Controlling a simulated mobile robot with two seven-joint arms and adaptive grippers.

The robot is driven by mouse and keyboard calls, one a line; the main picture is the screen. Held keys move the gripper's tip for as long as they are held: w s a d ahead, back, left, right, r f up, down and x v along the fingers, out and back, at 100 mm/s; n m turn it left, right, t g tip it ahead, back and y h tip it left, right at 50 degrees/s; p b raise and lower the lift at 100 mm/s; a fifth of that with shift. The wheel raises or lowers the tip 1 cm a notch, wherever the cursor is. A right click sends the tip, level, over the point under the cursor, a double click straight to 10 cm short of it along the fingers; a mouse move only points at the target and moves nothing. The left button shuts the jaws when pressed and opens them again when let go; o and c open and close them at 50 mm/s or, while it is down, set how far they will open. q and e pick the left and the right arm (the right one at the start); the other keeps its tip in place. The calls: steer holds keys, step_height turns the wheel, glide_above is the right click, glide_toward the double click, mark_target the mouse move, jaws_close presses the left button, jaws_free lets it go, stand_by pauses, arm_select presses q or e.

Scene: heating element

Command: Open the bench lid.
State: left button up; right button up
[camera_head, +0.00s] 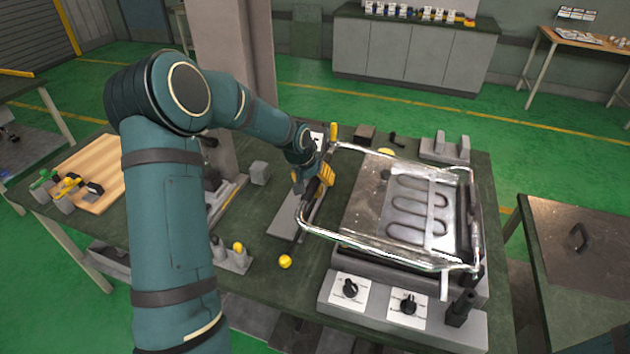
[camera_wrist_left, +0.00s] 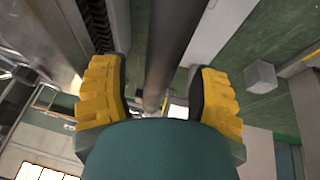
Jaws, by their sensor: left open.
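The heating bench (camera_head: 405,315) stands on the green worktable, with a serpentine heating coil on its plate. A shiny tubular metal frame (camera_head: 385,250), which appears to be the lid's frame, surrounds the plate. Its left bar runs beside my left gripper (camera_head: 316,180). In the left wrist view, a dark round bar (camera_wrist_left: 172,50) passes between the two yellow-padded fingers of the gripper (camera_wrist_left: 160,100). The fingers are open and stand apart on either side of the bar. Whether either finger touches it is unclear. My right gripper is out of view.
Two dark knobs (camera_head: 408,303) sit on the bench's front panel. A yellow ball (camera_head: 285,262) and a grey block (camera_head: 260,172) lie left of the bench. A grey double-post block (camera_head: 445,148) stands behind it. Another table with a handle (camera_head: 579,237) is at right.

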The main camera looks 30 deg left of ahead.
arm_select(q)
steer(key=shift+w+f, duration=0.25)
steer(key=shift+f, duration=0.25)
jaws_close()
steer(key=shift+r, duration=0.1)
